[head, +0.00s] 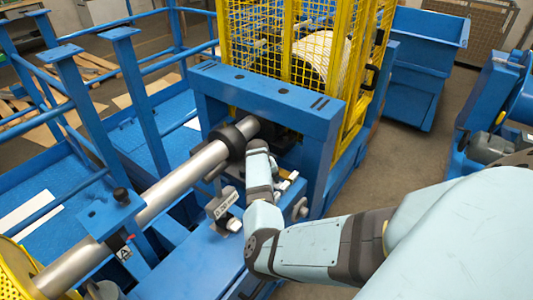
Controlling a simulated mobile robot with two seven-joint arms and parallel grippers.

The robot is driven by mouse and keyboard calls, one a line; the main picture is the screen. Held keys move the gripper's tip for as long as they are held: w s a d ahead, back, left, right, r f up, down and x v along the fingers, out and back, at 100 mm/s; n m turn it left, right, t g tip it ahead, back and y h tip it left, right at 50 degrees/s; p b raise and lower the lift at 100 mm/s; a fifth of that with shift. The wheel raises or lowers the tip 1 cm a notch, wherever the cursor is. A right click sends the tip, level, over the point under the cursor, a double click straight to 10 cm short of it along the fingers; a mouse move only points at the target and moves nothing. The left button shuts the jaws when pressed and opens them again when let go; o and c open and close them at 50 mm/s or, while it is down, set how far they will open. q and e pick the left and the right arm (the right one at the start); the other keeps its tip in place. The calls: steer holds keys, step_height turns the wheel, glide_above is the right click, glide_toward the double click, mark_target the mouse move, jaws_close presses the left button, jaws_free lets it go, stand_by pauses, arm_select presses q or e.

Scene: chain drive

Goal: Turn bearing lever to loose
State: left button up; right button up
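A silver shaft (150,205) runs diagonally from the lower left to a blue frame (270,98), with a black collar (229,143) near its far end. My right arm comes in from the right and bends upward. Its far end, with my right gripper (257,146), is at the shaft's far end, just right of the collar. The fingers are hidden, so I cannot tell whether they are open or touch anything. I cannot clearly make out the bearing lever. A grey bracket with a white label (224,204) sits below the shaft. My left gripper is not in view.
A yellow mesh cage (300,40) stands behind the frame. Blue railings (135,85) are at the left, and a yellow drum (14,275) is at the lower left. A blue bin (413,90) stands at the back right. Open floor (400,150) lies right of the frame.

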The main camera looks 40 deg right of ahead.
steer(key=shift+r, duration=0.1)
step_height(320, 180, up, 13)
steer(key=w+a, duration=0.1)
steer(key=a, duration=0.1)
steer(key=shift+a+r, duration=0.2)
steer(key=shift+a, duration=0.05)
stand_by(0.5)
